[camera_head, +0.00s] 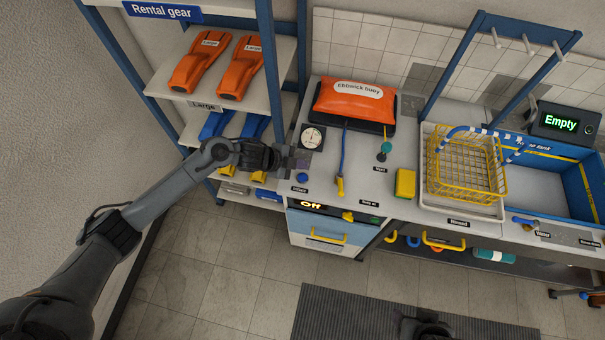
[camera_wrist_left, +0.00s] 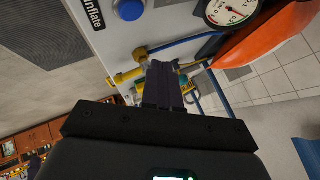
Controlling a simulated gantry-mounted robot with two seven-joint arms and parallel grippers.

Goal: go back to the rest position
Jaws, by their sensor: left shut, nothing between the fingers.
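My left arm reaches in from the left in the head view. Its gripper (camera_head: 298,162) is shut and empty, over the left end of the bench (camera_head: 412,155). In the left wrist view the shut fingers (camera_wrist_left: 164,84) point towards a yellow fitting and blue hose. The blue button (camera_wrist_left: 130,9) and the gauge (camera_wrist_left: 229,10) also show there.
A shelf with orange fins (camera_head: 240,68) stands left of the bench. An orange buoy (camera_head: 355,101) lies at the back. A yellow valve handle (camera_head: 340,186), yellow sponge (camera_head: 405,183), wire basket (camera_head: 465,165) and blue tank (camera_head: 580,185) are further right. Floor is open in front.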

